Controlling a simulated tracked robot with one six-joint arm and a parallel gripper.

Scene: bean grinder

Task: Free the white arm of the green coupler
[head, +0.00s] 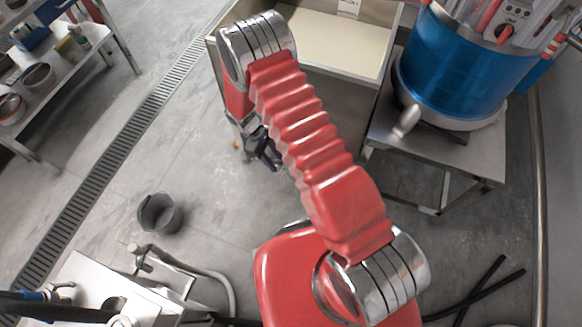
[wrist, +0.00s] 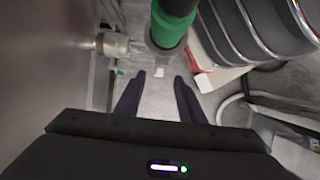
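The green coupler (wrist: 168,28) shows at the top of the wrist view, a bright green sleeve on a dark pipe with a grey lower end. My gripper (wrist: 160,78) is open and empty, its two dark fingers apart below the coupler in the picture. I see no contact between them. A pale flat piece (wrist: 220,77) shows right of the fingertips; I cannot tell whether it is the white arm. In the head view my gripper (head: 262,148) is a dark shape partly behind my red arm, beside the steel sink stand. The coupler is not seen there.
A grey metal fitting (wrist: 112,44) sticks out from the steel wall at left in the wrist view. A blue drum (head: 455,65) stands on a steel table at right. A dark bucket (head: 160,214) stands on the floor. The floor at left is mostly clear.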

